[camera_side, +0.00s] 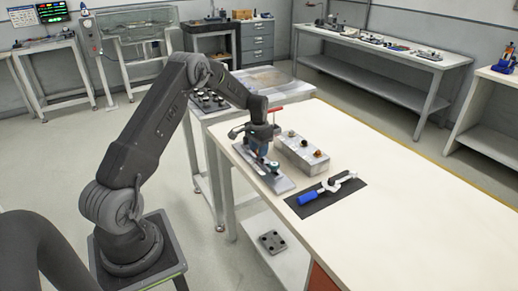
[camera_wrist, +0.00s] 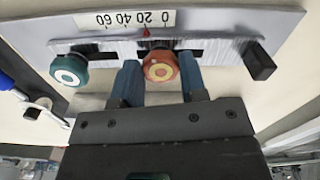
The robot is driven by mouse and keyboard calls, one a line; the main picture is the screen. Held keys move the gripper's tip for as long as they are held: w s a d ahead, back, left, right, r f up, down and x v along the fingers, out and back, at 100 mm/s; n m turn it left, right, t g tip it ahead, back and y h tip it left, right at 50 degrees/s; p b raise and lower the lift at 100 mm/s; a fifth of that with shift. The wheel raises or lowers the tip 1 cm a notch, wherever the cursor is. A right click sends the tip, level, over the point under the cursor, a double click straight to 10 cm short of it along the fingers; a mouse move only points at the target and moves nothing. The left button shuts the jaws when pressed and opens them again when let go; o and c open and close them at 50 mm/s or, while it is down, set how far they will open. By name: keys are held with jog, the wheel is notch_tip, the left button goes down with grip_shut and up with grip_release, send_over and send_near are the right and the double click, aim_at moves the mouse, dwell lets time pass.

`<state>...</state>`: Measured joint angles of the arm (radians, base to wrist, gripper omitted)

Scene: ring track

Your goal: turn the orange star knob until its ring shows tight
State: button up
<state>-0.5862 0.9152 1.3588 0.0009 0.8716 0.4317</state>
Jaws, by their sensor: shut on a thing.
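In the wrist view the orange star knob (camera_wrist: 160,68) sits between the two blue fingers of my gripper (camera_wrist: 158,80). The fingers are shut on it from both sides. In the side view my gripper (camera_side: 262,155) points down over a metal plate (camera_side: 280,184) at the bench's left edge. The orange knob cannot be made out there.
A teal knob (camera_wrist: 70,68) sits left of the orange one, close to the left finger. A black block (camera_wrist: 260,66) is at the right. In the side view a grey block with several knobs (camera_side: 291,156) and a blue-handled tool (camera_side: 310,198) on a dark mat lie nearby. The bench's right is clear.

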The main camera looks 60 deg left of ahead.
jog(key=shift+w+a+r+m, duration=0.1)
jog(key=shift+r+m, duration=0.05)
jog(key=shift+m, duration=0.85)
jog(key=shift+w+a+r+m, duration=0.1)
jog(key=shift+r+m, duration=0.05)
jog(key=shift+m, duration=0.85)
jog(key=shift+d, duration=0.1)
jog(key=o, duration=0.9)
jog(key=shift+s+f, duration=0.15)
jog(key=shift+o, duration=0.2)
notch_tip(320, 180, up, 14)
